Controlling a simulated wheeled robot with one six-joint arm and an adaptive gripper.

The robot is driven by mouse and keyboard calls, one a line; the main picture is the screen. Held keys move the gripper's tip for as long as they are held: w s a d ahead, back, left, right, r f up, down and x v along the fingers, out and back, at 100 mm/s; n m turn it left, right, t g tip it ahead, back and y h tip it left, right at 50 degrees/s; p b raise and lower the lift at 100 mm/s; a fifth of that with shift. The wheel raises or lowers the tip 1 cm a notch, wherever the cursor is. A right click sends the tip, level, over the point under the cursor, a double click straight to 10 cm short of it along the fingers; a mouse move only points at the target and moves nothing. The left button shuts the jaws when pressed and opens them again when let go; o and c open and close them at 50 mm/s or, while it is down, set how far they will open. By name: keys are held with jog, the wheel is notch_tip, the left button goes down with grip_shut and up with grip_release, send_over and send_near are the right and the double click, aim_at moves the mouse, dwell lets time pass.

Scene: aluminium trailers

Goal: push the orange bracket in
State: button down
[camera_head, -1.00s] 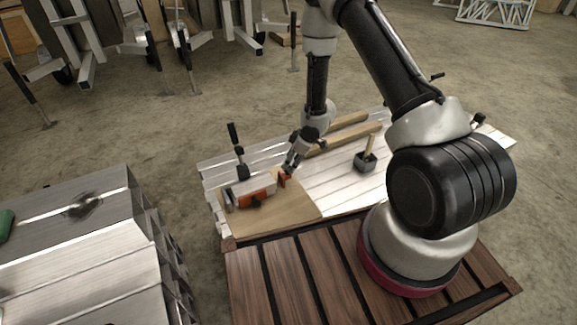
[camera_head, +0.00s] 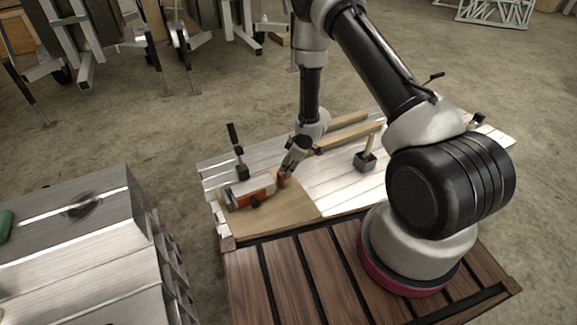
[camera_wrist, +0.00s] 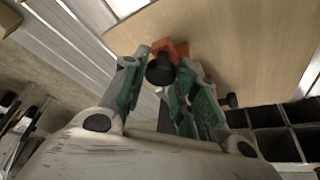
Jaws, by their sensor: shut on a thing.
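In the wrist view, the bracket (camera_wrist: 181,48) shows just beyond my green fingertips, with a round black knob (camera_wrist: 160,70) between the fingers. My gripper (camera_wrist: 160,75) is shut on the bracket; the exact contact is partly hidden.
A black-handled clamp (camera_head: 239,165) stands behind the block. A small dark block with a wooden handle (camera_head: 366,160) stands to the right, and wooden bars (camera_head: 345,137) lie behind. A silver metal case (camera_head: 85,240) stands at the left. The board's front is clear.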

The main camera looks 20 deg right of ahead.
jog(key=a, duration=0.2)
jog(key=s+a, duration=0.1)
jog(key=a, duration=0.1)
jog(key=shift+a, duration=0.4)
jog(key=c, duration=1.1)
grip_release()
jog(key=v, duration=1.2)
